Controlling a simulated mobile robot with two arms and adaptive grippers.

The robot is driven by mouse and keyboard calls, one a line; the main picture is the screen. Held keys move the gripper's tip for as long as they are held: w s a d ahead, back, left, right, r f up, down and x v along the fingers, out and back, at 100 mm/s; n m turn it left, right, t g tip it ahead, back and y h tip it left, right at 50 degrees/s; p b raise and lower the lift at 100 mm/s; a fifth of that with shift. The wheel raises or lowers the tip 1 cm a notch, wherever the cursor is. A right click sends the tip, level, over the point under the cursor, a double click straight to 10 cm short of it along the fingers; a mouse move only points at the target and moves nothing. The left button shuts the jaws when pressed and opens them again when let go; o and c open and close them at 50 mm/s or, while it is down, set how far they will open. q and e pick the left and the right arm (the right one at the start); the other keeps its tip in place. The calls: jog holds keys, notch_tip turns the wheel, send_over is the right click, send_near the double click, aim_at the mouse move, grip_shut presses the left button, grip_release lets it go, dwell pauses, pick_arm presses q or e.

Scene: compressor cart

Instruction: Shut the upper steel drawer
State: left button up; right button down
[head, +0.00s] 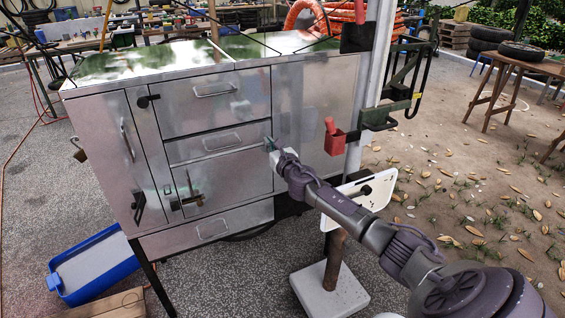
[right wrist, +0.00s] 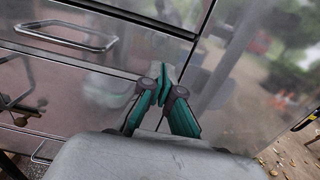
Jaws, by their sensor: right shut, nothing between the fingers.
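The steel cabinet (head: 282,110) has a large top front (head: 180,112) with a bar handle, and below it a narrow drawer front (head: 188,150) with its own handle. I cannot tell which of these the task calls the upper drawer. Both look nearly flush with the cabinet, with thin dark gaps at their edges. My right gripper (head: 269,144) is shut and empty at the right end of the narrow front. In the right wrist view its teal fingertips (right wrist: 163,84) are close to the steel near that front's lower right corner; contact cannot be told. My left gripper is out of view.
A lower drawer front (head: 180,240) and a side door (head: 105,150) look shut. A white-based stand (head: 325,290) is below my right arm. A blue tray (head: 98,278) lies at left.

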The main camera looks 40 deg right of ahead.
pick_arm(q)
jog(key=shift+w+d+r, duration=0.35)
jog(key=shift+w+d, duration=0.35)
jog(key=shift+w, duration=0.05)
pick_arm(e)
jog(key=f+v, duration=0.1)
jog(key=v, duration=0.6)
jog(key=shift+s, duration=0.3)
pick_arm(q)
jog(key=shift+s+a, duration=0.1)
pick_arm(e)
jog(key=shift+d+f, duration=0.1)
jog(key=shift+f, duration=0.05)
